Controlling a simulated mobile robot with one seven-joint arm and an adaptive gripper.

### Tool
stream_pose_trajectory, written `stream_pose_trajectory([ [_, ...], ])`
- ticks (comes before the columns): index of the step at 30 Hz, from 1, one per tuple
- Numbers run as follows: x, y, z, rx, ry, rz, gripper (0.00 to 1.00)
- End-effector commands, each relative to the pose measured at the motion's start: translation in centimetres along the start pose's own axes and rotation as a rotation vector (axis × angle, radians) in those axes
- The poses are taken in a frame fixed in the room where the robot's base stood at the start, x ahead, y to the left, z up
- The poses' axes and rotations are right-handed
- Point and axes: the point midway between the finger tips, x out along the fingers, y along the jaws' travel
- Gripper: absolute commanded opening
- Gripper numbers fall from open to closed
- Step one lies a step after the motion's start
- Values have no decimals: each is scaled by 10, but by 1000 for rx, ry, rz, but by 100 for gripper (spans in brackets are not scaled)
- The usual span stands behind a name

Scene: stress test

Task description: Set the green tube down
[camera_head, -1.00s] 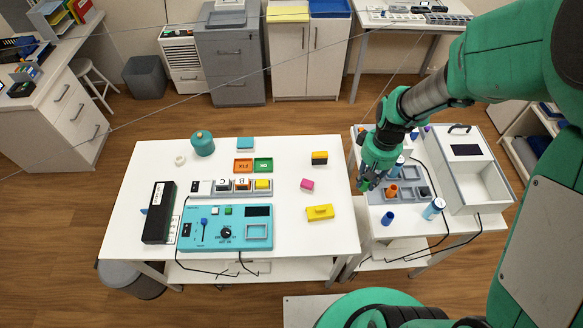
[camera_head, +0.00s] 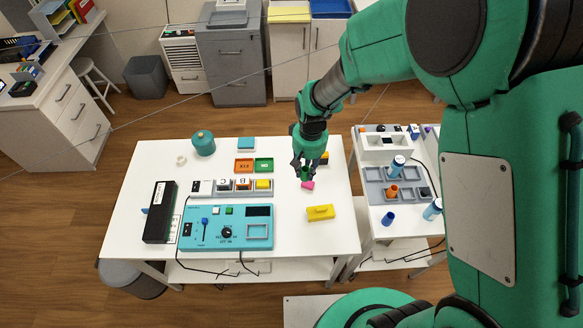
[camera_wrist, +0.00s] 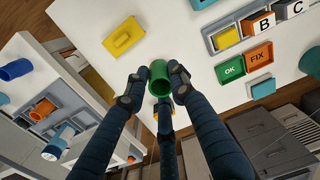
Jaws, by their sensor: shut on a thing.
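The green tube (camera_wrist: 160,78) is held between the fingers of my gripper (camera_wrist: 152,75); its open end faces the wrist camera. In the head view my gripper (camera_head: 306,170) is over the right part of the white table (camera_head: 285,240), with the tube (camera_head: 305,174) at its fingertips. The tube shows just behind a pink block (camera_head: 308,185). Whether the tube's lower end touches the table cannot be told.
A yellow block (camera_head: 320,212) lies nearer the front. A yellow-and-black block (camera_head: 323,157) is partly hidden behind my gripper. The teal panel (camera_head: 228,228) stands left. A grey tray (camera_head: 375,190) with tubes is on the side table. Bare tabletop lies around the pink block.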

Motion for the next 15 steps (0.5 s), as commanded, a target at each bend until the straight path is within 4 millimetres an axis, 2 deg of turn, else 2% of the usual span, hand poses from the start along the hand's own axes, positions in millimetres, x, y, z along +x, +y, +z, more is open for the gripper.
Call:
stream_pose_trajectory([
  [1, 15, 1, 1, 1, -5, 0, 6],
  [9, 78, 4, 0, 1, -2, 0, 7],
  [15, 104, 5, 0, 0, -1, 0, 6],
])
